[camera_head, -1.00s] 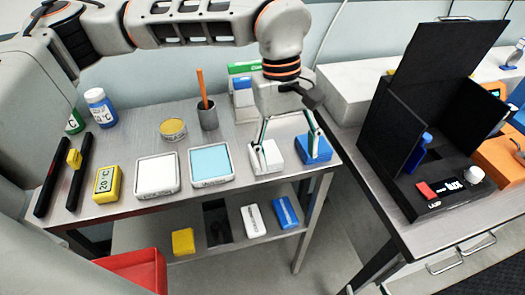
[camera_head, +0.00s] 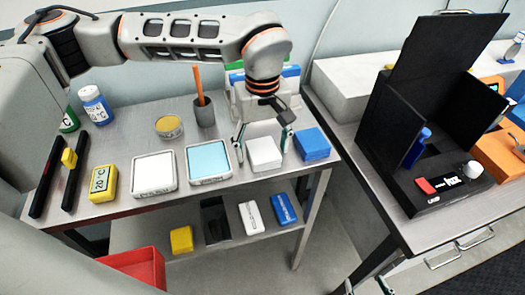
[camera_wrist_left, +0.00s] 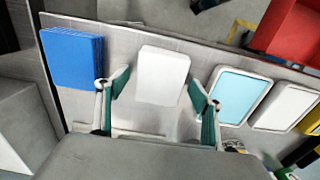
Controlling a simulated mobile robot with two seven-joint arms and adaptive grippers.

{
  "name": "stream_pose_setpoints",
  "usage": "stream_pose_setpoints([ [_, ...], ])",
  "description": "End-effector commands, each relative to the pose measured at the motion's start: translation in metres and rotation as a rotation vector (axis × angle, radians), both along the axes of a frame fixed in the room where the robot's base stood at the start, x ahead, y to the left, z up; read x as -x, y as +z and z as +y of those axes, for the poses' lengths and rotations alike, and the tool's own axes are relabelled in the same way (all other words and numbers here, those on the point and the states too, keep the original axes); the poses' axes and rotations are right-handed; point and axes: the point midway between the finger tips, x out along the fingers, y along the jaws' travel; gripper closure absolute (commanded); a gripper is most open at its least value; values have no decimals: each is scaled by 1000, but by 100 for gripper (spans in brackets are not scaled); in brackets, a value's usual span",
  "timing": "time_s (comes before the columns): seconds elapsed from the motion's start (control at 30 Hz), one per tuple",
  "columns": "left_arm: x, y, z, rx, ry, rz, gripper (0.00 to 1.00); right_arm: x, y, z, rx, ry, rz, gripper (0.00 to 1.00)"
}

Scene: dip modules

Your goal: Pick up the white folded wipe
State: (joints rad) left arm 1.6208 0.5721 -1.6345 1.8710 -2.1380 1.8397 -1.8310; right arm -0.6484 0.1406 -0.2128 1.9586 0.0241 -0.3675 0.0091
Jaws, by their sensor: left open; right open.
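In the left wrist view the wipe (camera_wrist_left: 163,75) shows between the two spread fingertips (camera_wrist_left: 158,86), with a gap on both sides. Whether the fingertips touch the table cannot be told. My right gripper (camera_head: 368,286) shows only its fingertips at the bottom edge, apart and empty.
A blue folded stack (camera_head: 312,144) lies close right of the wipe. A light-blue tray (camera_head: 209,178) lies close left, with a white tray (camera_head: 153,187) beyond. A grey cup (camera_head: 204,113) with an orange stick stands behind. A black enclosure (camera_head: 440,120) is on the right table.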

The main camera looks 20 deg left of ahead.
Motion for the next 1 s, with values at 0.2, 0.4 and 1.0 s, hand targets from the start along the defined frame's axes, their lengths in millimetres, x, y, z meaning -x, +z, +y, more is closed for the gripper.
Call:
stream_pose_setpoints([
  [0.2,0,0,0,1,0,-1,36,0,0,0,0,0,0,43],
  [0.4,0,0,0,1,0,-1,68,-1,1,0,0,-1,-2,43],
  [1.0,-1,28,0,1,1,-6,68,-1,3,0,-1,0,-5,43],
])
